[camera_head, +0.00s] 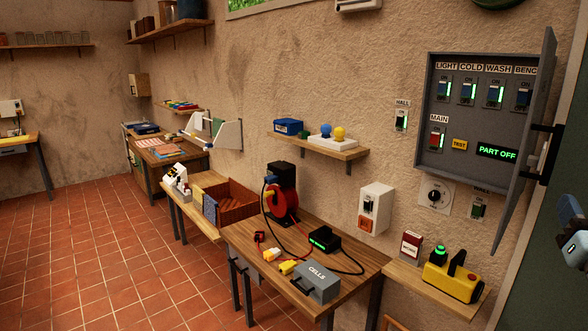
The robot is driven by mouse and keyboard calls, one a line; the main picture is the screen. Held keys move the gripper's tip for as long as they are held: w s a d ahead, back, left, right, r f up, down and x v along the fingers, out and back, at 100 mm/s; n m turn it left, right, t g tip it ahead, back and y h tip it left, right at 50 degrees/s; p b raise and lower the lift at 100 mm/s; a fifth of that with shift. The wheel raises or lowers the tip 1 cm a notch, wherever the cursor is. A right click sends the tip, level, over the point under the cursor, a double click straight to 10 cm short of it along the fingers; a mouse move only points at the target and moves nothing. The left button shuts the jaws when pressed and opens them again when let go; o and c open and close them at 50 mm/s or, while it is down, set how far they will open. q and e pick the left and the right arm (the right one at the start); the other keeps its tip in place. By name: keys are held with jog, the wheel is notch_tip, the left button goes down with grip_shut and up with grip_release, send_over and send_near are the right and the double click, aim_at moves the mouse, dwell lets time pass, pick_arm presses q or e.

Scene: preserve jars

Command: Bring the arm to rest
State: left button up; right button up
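Part of my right gripper (574,232) shows at the far right edge of the head view, in front of the dark green surface there. It is cut off by the picture edge, so I cannot tell whether it is open or shut. I see nothing held in the part that shows. It appears apart from the open panel door (527,140) to its left. My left gripper and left arm are not in view.
A grey switch panel (438,150) hangs open on the wall. A low shelf (425,292) holds a yellow device (454,277). A wooden table (245,248) carries a red reel (279,194), cables and a grey CELLS box (316,284). Tiled floor (80,240) at left is clear.

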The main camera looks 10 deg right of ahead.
jog(key=w+a+f+n+y, duration=0.1)
jog(key=a+f+n+y, duration=0.35)
jog(key=f+n, duration=0.45)
jog(key=w+a+f+n+y, duration=0.25)
jog(key=a+f+n, duration=0.25)
jog(key=f+n, duration=0.4)
jog(key=a+f+n+y, duration=0.4)
jog(key=a+f+n, duration=0.1)
jog(key=f+n, duration=0.45)
jog(key=s+a+f+n+g+y, duration=0.1)
jog(key=s+a+f+n+g, duration=0.3)
jog(key=a+f+n, duration=0.4)
jog(key=s+a+f+n+g+y, duration=0.1)
jog(key=s+a+f+n+g, duration=0.4)
jog(key=f, duration=1.4)
jog(key=s+a+n, duration=0.1)
jog(key=a+n, duration=0.2)
jog(key=a, duration=0.3)
jog(key=shift+s+a+y, duration=0.3)
jog(key=shift+s+y, duration=0.1)
jog(key=shift+f+n, duration=0.1)
jog(key=shift+n, duration=0.15)
